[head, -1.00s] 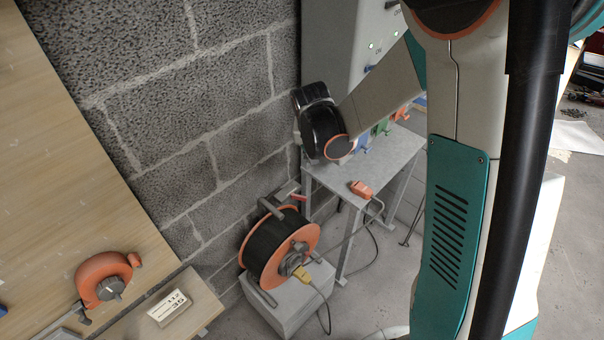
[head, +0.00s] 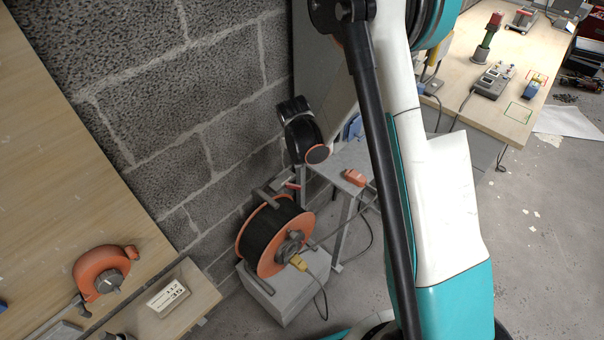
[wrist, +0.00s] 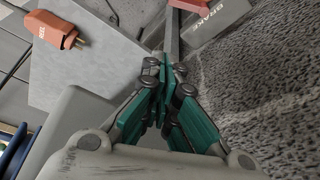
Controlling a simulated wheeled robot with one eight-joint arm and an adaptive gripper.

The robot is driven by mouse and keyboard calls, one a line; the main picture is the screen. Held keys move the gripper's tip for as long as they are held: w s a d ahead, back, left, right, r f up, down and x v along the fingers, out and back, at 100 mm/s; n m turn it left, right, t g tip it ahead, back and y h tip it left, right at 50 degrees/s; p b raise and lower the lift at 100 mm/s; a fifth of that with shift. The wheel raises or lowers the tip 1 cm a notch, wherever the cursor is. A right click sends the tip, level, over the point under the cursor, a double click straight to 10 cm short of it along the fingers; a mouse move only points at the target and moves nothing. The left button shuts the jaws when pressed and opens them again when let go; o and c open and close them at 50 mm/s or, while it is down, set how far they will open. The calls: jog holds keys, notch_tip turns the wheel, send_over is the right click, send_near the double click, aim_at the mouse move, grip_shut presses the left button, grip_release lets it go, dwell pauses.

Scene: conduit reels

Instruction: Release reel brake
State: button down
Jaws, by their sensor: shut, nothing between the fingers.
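The cable reel (head: 252,242), with orange flanges and dark cable, stands on a grey block against the block wall in the head view. A small red brake lever (head: 292,185) shows just behind its top. In the wrist view the red lever (wrist: 188,4) is cut by the top edge, beside a grey plate (wrist: 222,16) lettered BRAKE. My gripper (wrist: 166,72) has its teal fingers shut together, with nothing between them. The fingertips are short of the lever and apart from it in the picture. In the head view my fingers cannot be made out below the dark wrist.
An orange plug (head: 355,177) lies on a small grey table beside the reel; it also shows in the wrist view (wrist: 54,29). A yellow plug (head: 298,263) hangs on the reel. The wall stands close behind. A wooden bench (head: 468,62) is at the right.

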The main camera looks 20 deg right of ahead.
aim_at(295, 187)
jog(key=b+x, duration=0.4)
jog(key=x, duration=0.6)
jog(key=s+a, duration=0.1)
jog(key=s+a+b, duration=0.1)
jog(key=s, duration=0.1)
jog(key=shift+s+r, duration=0.1)
jog(key=shift+s, duration=0.1)
jog(key=shift+w, duration=0.15)
